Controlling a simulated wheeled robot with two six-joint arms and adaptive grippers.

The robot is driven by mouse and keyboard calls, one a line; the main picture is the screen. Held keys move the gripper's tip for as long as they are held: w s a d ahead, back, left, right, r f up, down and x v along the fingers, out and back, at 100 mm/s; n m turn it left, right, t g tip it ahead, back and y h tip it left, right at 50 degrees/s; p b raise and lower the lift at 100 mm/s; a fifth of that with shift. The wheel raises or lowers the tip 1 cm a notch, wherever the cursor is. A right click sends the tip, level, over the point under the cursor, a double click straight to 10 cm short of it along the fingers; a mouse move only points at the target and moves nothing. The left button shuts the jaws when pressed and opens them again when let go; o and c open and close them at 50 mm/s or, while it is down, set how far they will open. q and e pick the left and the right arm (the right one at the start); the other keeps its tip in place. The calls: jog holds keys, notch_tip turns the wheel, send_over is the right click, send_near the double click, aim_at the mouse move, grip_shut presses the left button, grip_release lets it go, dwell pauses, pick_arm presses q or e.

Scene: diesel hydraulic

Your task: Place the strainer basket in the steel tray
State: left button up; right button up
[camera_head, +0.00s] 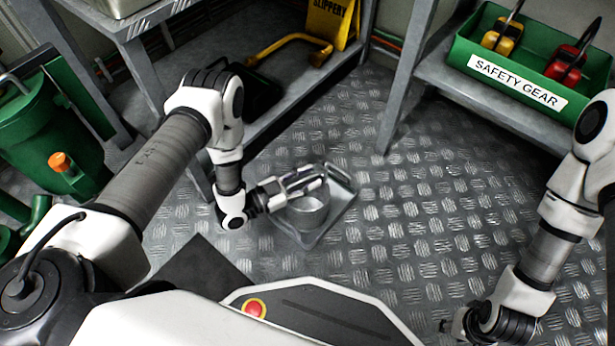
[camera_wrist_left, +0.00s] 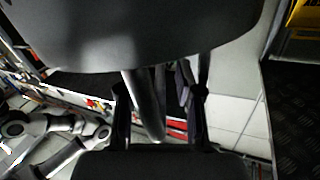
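The strainer basket (camera_head: 308,212) is a grey metal cylinder, upright, low in the middle of the head view. It lies within the outline of the steel tray (camera_head: 341,212), a shallow rectangular tray on the floor; I cannot tell if its base touches the tray. My left gripper (camera_head: 322,174) lies across the top of the basket, hiding part of its rim. Its fingers stand apart in the left wrist view (camera_wrist_left: 160,118), where a grey curved bar shows beside the left finger. My right gripper (camera_head: 447,325) is low at the right, its fingers too unclear to read.
A grey workbench with a lower shelf (camera_head: 283,107) stands behind the tray, holding a yellow sign (camera_head: 331,18). A green safety gear bin (camera_head: 520,88) sits on a shelf at right. Green machinery (camera_head: 50,130) is at left. The checkered floor right of the tray is clear.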

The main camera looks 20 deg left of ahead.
pick_arm(q)
jog(key=shift+s+a+r, duration=0.15)
jog(key=p, duration=0.5)
send_over(290, 206)
jog(key=s+a, duration=0.2)
jog(key=a, duration=0.3)
jog(key=shift+s+d+r, duration=0.1)
jog(key=shift+s+d, duration=0.05)
jog(key=f+n+y, duration=0.1)
jog(key=d+n+g+y, duration=0.1)
jog(key=w+d+f+n+g+y, duration=0.1)
jog(key=shift+d+f+y, duration=0.15)
jog(key=shift+f+y, duration=0.15)
jog(key=shift+y, duration=0.1)
jog(key=s+n+g+y, duration=0.1)
jog(key=f+n+g+y, duration=0.1)
jog(key=shift+s+d+g, duration=0.2)
jog(key=shift+s+g, duration=0.1)
jog(key=shift+s, duration=0.1)
jog(key=s+a+r+n+g+y, duration=0.2)
jog(key=s+n+g+y, duration=0.1)
jog(key=s, duration=0.5)
jog(key=s+a+r+n+g+y, duration=0.2)
jog(key=s+n+g+y, duration=0.1)
jog(key=s+g, duration=0.2)
jog(key=s, duration=0.2)
jog(key=shift+s+r+g, duration=0.3)
jog(key=shift+s, duration=0.05)
